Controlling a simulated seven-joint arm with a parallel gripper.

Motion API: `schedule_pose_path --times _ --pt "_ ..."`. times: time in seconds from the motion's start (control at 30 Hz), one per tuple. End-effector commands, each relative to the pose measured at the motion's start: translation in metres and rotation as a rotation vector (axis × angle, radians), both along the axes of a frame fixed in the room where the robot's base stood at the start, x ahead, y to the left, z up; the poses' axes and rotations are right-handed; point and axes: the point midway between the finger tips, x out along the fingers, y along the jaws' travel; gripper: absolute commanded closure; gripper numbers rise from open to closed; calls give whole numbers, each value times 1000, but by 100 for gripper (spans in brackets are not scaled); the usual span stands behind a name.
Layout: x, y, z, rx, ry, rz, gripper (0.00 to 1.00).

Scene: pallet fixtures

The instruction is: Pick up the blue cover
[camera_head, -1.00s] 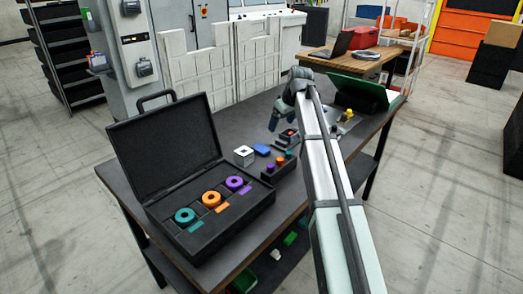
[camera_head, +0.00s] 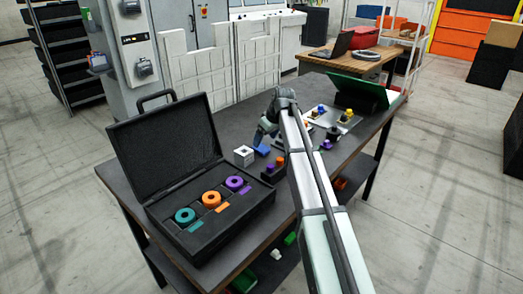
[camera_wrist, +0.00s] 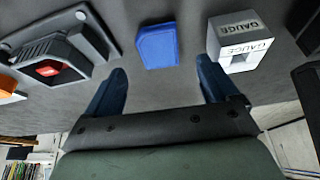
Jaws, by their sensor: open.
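The blue cover (camera_head: 262,150) lies flat on the dark table, just right of the white gauge block (camera_head: 244,155) in the head view. In the wrist view the blue cover (camera_wrist: 158,46) lies ahead of my gripper (camera_wrist: 162,84), roughly centred between the two blue fingers. The fingers are open and empty, apart from the cover. The gauge block (camera_wrist: 240,42) stands just to the right of the cover there. In the head view my gripper (camera_head: 260,138) is above the table close to the cover; its fingertips are partly hard to make out.
A dark fixture with a red part (camera_wrist: 50,65) stands left of the cover in the wrist view. An open black case (camera_head: 190,240) with teal, orange and purple rings is at the table's left. A small dark holder (camera_head: 270,175) stands nearer. A green-faced panel (camera_head: 360,95) is at the far right.

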Motion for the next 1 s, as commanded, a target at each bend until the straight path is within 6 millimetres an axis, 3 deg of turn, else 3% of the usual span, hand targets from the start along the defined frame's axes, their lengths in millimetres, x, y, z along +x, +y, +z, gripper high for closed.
schedule_pose_path --times 0.4,0.67,1.0 --pt "12 9 -43 0 1 0 13" --pt "13 10 -47 0 0 0 13" --pt "13 10 -47 0 0 0 43"
